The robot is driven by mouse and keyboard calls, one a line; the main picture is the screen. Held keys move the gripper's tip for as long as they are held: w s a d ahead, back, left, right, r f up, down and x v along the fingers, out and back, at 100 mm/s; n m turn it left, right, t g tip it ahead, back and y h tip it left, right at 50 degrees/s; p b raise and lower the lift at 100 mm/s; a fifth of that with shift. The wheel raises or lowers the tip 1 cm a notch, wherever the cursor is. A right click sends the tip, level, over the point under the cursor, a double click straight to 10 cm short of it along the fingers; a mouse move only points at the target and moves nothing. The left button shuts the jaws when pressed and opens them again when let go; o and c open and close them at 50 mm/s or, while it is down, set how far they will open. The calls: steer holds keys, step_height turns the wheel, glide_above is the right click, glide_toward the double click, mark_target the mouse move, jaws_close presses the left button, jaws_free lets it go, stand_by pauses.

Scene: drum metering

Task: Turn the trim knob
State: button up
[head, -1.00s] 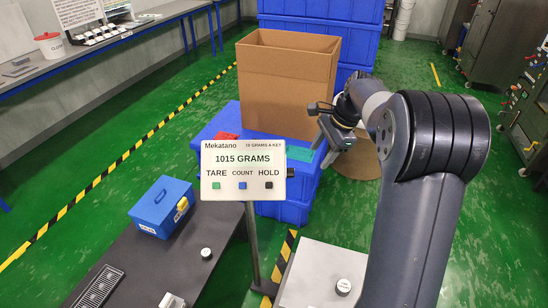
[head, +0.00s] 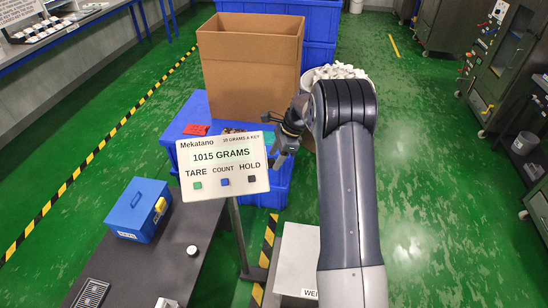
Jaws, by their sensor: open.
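Two small round white knobs could be the trim knob; I cannot tell which. One white knob (head: 192,250) stands on the dark bench beside the blue box. The other, seen earlier on top of the pale weighing cabinet (head: 297,262), is now hidden behind my arm. The display panel (head: 224,163) reads 1015 GRAMS, with TARE, COUNT and HOLD keys. My gripper (head: 280,150) is open, just right of the panel's upper edge and partly hidden by it. It is well beyond both knob places and touches neither.
A blue lidded box (head: 138,212) sits on the dark bench (head: 150,268). Behind the panel stand a large cardboard box (head: 250,65), blue crates (head: 195,112) and a drum of white pieces (head: 340,72). Green floor (head: 420,200) is clear at right.

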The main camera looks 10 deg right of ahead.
steer(key=shift+x, duration=0.9)
steer(key=shift+c, duration=0.2)
steer(key=c, duration=0.9)
